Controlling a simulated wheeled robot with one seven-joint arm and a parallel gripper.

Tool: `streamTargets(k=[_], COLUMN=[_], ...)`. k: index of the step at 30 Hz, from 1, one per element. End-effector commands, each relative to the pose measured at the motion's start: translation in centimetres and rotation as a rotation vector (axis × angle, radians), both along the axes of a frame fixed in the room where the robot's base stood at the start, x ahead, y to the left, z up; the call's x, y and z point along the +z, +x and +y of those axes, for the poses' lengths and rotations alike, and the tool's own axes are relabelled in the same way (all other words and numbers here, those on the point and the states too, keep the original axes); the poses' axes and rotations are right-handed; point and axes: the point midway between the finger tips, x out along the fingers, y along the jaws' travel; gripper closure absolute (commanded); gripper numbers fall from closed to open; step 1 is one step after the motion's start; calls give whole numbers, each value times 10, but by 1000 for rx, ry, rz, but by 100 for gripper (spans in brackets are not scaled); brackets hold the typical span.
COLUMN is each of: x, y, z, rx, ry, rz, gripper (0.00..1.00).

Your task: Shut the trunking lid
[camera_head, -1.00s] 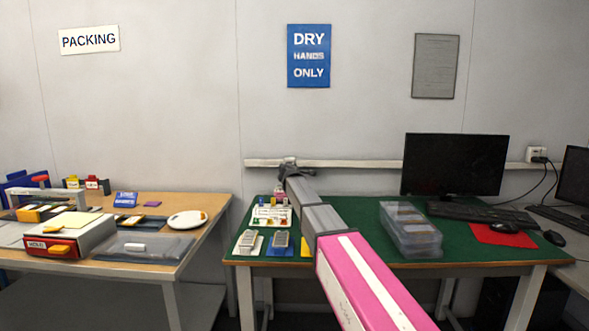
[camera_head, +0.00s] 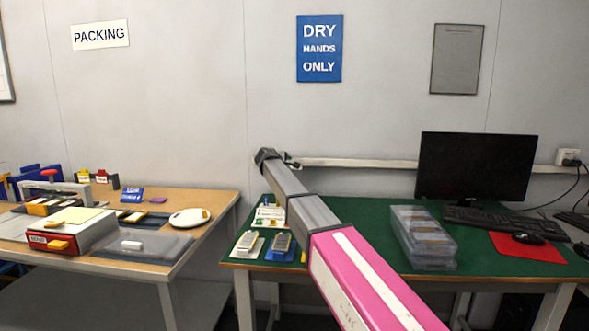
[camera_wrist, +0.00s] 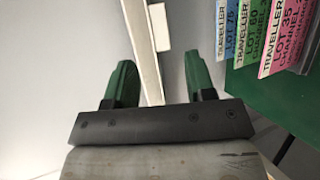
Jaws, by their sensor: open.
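The pale trunking (camera_head: 365,163) runs along the wall above the green-topped table. My arm's dark end covers its left part in the head view. In the wrist view the trunking (camera_wrist: 142,45) is a long pale bar running up the picture between my fingers, with a second short white piece (camera_wrist: 159,28) beside its upper right. I cannot tell which part is the lid or how far it stands open. My gripper (camera_wrist: 158,75) has its two green fingers spread wide on either side of the bar, with nothing held. Contact with the bar cannot be told.
Blue, green and pink traveller cards (camera_wrist: 284,40) stand at the right of the wrist view. The green table (camera_head: 365,258) carries a stack of clear trays (camera_head: 423,238), a monitor (camera_head: 475,167) and small cell holders (camera_head: 247,243).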

Motion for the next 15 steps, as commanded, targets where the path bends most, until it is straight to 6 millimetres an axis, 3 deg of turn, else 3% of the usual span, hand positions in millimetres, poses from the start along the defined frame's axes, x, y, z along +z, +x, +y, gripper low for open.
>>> streamTargets(k=[9, 15], x=[-21, -26], y=[49, 61], z=[-22, -29], rx=[0, 1], ry=[0, 0], rz=[0, -1], gripper=[50, 50])
